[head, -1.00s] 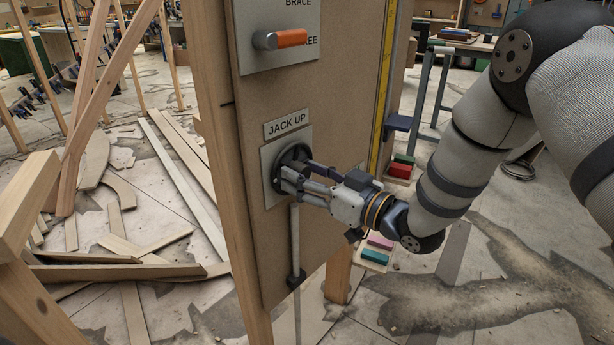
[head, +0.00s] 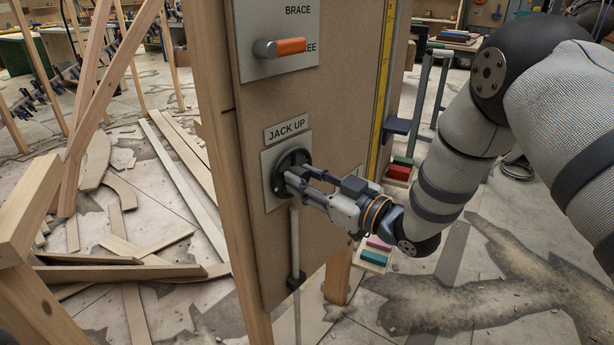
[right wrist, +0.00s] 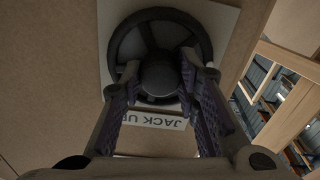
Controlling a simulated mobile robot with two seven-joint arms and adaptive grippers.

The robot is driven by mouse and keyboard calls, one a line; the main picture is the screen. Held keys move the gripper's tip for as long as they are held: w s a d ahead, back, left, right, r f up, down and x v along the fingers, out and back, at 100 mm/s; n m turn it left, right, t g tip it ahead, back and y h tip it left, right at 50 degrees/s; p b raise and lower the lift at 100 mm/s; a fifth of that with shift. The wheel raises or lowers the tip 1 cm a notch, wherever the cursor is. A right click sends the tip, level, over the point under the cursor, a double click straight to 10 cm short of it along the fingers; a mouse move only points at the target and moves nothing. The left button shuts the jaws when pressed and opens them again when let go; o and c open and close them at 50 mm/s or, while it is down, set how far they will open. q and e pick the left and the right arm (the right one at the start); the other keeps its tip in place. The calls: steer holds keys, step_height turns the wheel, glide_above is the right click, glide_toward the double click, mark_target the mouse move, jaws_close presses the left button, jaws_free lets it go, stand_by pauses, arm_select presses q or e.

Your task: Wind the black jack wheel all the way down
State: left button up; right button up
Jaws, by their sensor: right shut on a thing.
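The black jack wheel (head: 291,172) is mounted on a light metal plate (head: 270,196) on the brown board, below the "JACK UP" label (head: 287,128). My right gripper (head: 290,177) reaches the wheel from the right in the head view. In the right wrist view the spoked wheel (right wrist: 124,45) fills the top middle, and the fingers of my right gripper (right wrist: 160,82) stand on both sides of its round hub (right wrist: 160,77), shut on it. The fingers hide part of the wheel in both views. My left gripper is not in view.
An orange-tipped "BRACE" handle (head: 280,47) sticks out of the board above the wheel. A vertical rod (head: 295,240) runs below the wheel. A wooden post (head: 215,130) edges the board on the left. Loose planks (head: 120,270) lie on the floor at left.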

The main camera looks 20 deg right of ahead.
steer(key=n+p, duration=0.1)
steer(key=n, duration=0.2)
steer(key=shift+r, duration=0.1)
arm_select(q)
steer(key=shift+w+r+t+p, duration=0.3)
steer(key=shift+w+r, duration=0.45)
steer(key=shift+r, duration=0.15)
arm_select(e)
steer(key=shift+n, duration=0.7)
steer(key=o, duration=1.2)
steer(key=v, duration=1.2)
